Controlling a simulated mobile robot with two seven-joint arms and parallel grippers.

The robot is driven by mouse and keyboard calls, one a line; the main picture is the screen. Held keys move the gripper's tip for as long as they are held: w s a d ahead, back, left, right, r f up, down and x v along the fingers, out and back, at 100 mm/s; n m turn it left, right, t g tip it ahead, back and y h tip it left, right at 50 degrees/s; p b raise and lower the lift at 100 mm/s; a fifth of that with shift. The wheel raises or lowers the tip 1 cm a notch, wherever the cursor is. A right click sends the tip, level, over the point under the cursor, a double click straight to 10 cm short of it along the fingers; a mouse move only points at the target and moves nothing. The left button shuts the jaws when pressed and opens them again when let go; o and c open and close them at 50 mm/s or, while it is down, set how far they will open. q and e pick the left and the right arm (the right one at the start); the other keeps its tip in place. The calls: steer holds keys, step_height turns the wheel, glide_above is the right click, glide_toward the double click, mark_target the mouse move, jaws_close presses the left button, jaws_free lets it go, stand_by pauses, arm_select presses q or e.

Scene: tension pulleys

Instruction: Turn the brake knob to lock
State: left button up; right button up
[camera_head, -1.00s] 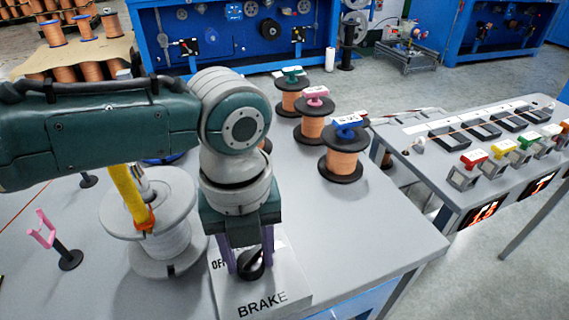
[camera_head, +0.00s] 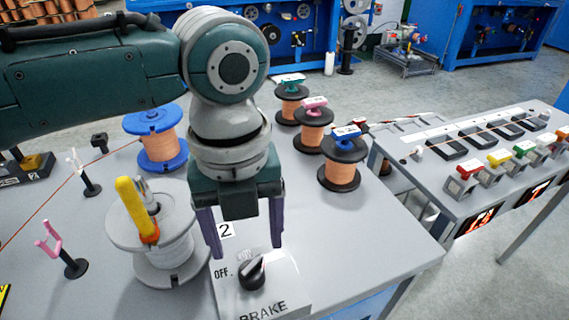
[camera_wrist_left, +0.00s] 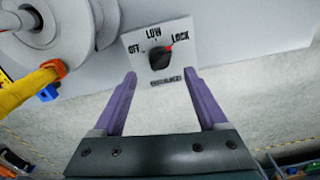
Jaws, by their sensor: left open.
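The brake box is a light grey block (camera_head: 285,290) at the front of the table, marked OFF, LOW, LOCK and BRAKE. Its black brake knob (camera_head: 251,273) sits on the top face. In the left wrist view the knob (camera_wrist_left: 159,57) has a red-tipped pointer turned up and right, toward the word LOCK. My left gripper (camera_head: 248,248) is open, with its purple fingers spread wide above and behind the knob, apart from it. In the left wrist view the fingertips (camera_wrist_left: 159,75) stand either side, just short of the knob. My right gripper is not in view.
A grey spool (camera_head: 165,255) with a yellow-handled tool (camera_head: 135,208) stands close left of the box. A pink fork stand (camera_head: 60,250) is further left. Several copper spools (camera_head: 340,172) stand at the back right. The table is clear right of the box.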

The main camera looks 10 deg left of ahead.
mark_target(251, 267)
arm_select(q)
steer(key=shift+r, duration=1.7)
